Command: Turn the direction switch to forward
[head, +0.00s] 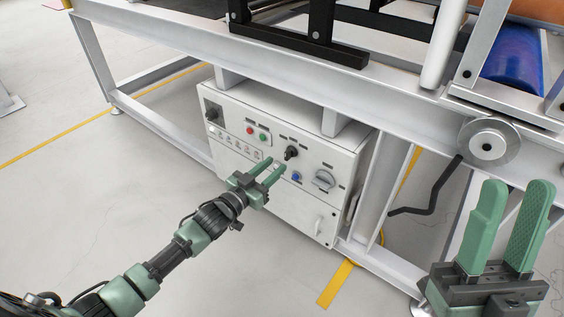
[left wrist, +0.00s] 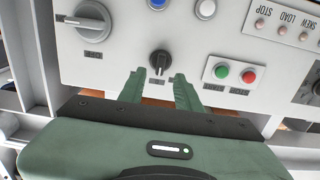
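The white control box (head: 262,200) hangs under the metal frame. A black rotary knob (head: 290,152), likely the direction switch, is on its front panel and also shows in the left wrist view (left wrist: 159,63). Its labels are too small to read, so its setting cannot be told. My left gripper (head: 276,164) is open in front of the panel, just short of the knob. In the left wrist view its fingertips (left wrist: 157,77) lie on either side of the knob's near end; contact cannot be told. My right gripper (head: 517,190) is open and empty at the lower right.
Red (head: 250,130) and green (head: 262,137) buttons sit beside the knob. A blue button (head: 296,177) and a large grey rotary handle (head: 324,180) are on the same panel. A frame leg (head: 378,190) and a black crank (head: 437,190) stand to the right.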

